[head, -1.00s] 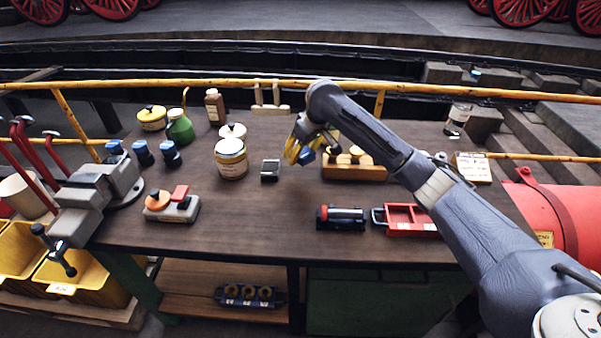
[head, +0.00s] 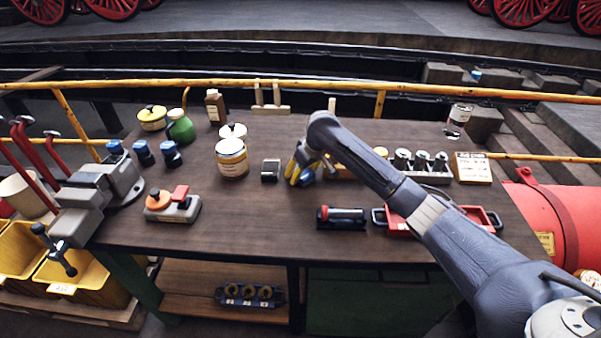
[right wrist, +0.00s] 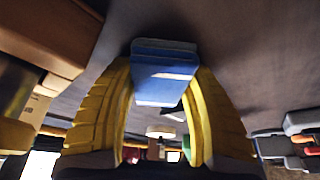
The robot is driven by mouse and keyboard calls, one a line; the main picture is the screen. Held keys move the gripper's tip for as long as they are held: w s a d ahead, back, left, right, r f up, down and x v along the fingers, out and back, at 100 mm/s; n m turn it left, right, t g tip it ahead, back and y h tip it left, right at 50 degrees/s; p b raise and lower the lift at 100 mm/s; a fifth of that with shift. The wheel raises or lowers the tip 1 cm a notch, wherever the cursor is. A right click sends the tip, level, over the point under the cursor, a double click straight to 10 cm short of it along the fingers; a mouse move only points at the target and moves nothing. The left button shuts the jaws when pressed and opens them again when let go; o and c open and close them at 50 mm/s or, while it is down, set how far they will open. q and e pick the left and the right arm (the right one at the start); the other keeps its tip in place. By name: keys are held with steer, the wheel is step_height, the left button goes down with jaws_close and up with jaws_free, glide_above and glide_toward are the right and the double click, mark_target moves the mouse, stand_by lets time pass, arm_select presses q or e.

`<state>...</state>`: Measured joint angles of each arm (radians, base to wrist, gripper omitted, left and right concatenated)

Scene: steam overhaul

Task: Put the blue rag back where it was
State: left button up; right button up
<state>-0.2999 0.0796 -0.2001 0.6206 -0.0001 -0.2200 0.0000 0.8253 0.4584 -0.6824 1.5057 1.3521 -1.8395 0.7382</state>
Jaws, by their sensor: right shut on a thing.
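The blue rag (right wrist: 164,72) is a small, folded blue block between the yellow fingers of my right gripper (right wrist: 163,62) in the right wrist view. In the head view my right gripper (head: 299,172) is over the middle of the bench, just right of a small dark box (head: 270,170). A bit of the rag (head: 307,176) shows beside its fingers, the rest hidden by them. I cannot tell whether the rag touches the bench top. My left gripper is not in view.
A wooden block (head: 340,172) and a rack with several metal parts (head: 432,177) lie right of the gripper, partly behind my arm. A labelled jar (head: 231,160) stands left. The bench's front middle (head: 255,225) is clear.

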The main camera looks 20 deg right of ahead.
steer(key=shift+f, duration=0.25)
steer(key=shift+s+f, duration=0.1)
steer(key=shift+f, duration=0.15)
steer(key=o, duration=1)
steer(key=shift+s+f, duration=0.1)
steer(key=shift+f, duration=0.25)
steer(key=v, duration=0.7)
steer(key=w+v, duration=0.1)
steer(key=v, duration=0.3)
steer(key=shift+r, duration=0.35)
steer(key=shift+v, duration=1.1)
steer(key=shift+s+a, duration=0.1)
